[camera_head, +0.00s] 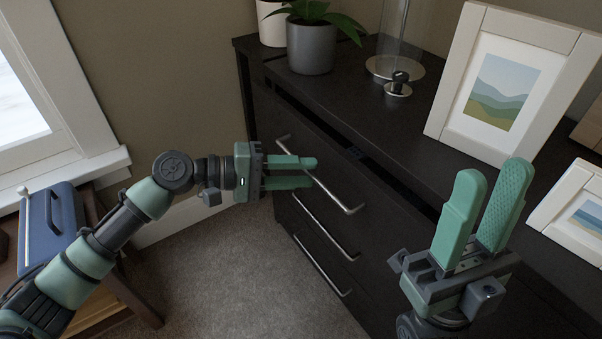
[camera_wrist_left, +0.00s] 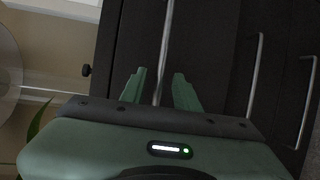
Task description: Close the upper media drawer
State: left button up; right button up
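The black dresser (camera_head: 425,125) has several drawers with long silver bar handles. Its upper drawer (camera_head: 300,135) stands slightly open, with a dark gap under the dresser top. My left gripper (camera_head: 308,172) is at the upper drawer's handle (camera_head: 345,207), fingers pointing at the drawer front. In the left wrist view the fingers (camera_wrist_left: 159,75) are apart, with the handle (camera_wrist_left: 165,45) showing between them; I cannot tell whether they touch it. My right gripper (camera_head: 494,172) is raised in front of the dresser's right part, empty, its fingers slightly apart.
On the dresser top stand a plant in a grey pot (camera_head: 311,48), a glass cylinder on a metal base (camera_head: 395,68) and a framed landscape picture (camera_head: 500,85). A second frame (camera_head: 575,212) is at the right. A blue box (camera_head: 55,220) sits on a wooden table at left. Carpet (camera_head: 235,270) is clear.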

pick_arm(q)
jog(key=shift+d, duration=0.1)
grip_shut()
dwell(1.4)
